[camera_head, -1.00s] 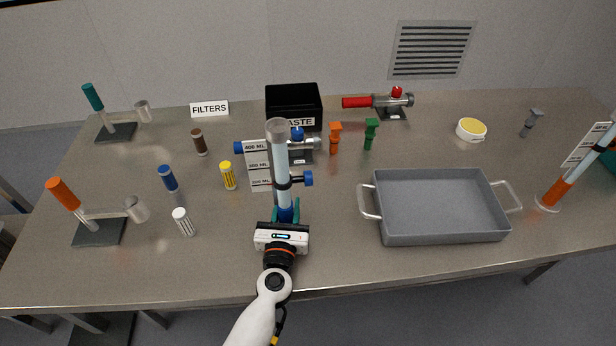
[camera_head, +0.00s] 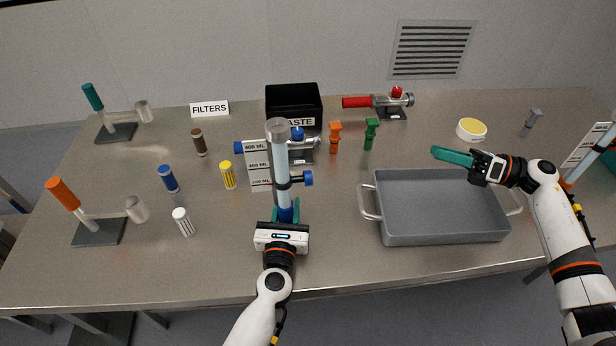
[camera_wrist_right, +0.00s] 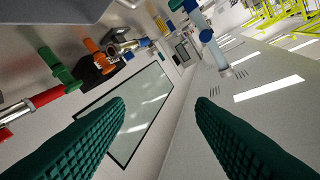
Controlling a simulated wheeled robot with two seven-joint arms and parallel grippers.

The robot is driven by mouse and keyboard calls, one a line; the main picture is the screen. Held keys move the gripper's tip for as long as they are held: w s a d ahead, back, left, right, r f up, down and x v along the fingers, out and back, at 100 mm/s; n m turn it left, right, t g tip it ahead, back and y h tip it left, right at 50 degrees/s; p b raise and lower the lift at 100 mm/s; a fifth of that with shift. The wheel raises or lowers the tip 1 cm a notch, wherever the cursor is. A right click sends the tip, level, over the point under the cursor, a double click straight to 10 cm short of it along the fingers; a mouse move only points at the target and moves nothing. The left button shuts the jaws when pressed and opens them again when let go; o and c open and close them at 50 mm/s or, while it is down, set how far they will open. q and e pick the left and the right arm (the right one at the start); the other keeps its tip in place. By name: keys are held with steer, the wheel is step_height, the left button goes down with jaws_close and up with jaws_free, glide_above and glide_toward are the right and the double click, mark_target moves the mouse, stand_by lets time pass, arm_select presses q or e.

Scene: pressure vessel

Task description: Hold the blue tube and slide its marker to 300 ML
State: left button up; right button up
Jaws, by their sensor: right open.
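The blue tube (camera_head: 279,155) is a clear, upright cylinder with blue in its bottom. A white scale with 400, 300 and 200 ML labels (camera_head: 258,165) stands at its left. Its marker (camera_head: 307,178), a dark ring with a blue knob pointing right, is level with the 200 ML label in the head view. My left gripper (camera_head: 285,212) is shut around the tube's lower end. My right gripper (camera_head: 438,153) is open and empty above the tray's back edge, well right of the tube. In the right wrist view its fingers (camera_wrist_right: 161,100) are apart, with the tube (camera_wrist_right: 201,27) beyond them.
A grey tray (camera_head: 365,202) lies right of the tube. Orange (camera_head: 335,138) and green (camera_head: 371,134) fittings stand behind, near the black waste box (camera_head: 293,100). Several filters, including a yellow one (camera_head: 228,176), stand left.

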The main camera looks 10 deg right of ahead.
mark_target(308, 179)
steer(key=a+n+g, duration=0.3)
steer(key=a+n, duration=0.1)
steer(key=a, duration=0.6)
steer(key=s+a+f+n+g+y, duration=0.1)
steer(key=a+n, duration=0.3)
steer(key=a, duration=0.5)
steer(key=s+a+n+g, duration=0.1)
steer(key=a+n+g, duration=0.3)
steer(key=a, duration=0.6)
steer(key=shift+s+a+f+g+y, duration=0.1)
steer(key=shift+a+f+g+y, duration=0.2)
steer(key=shift+a, duration=0.05)
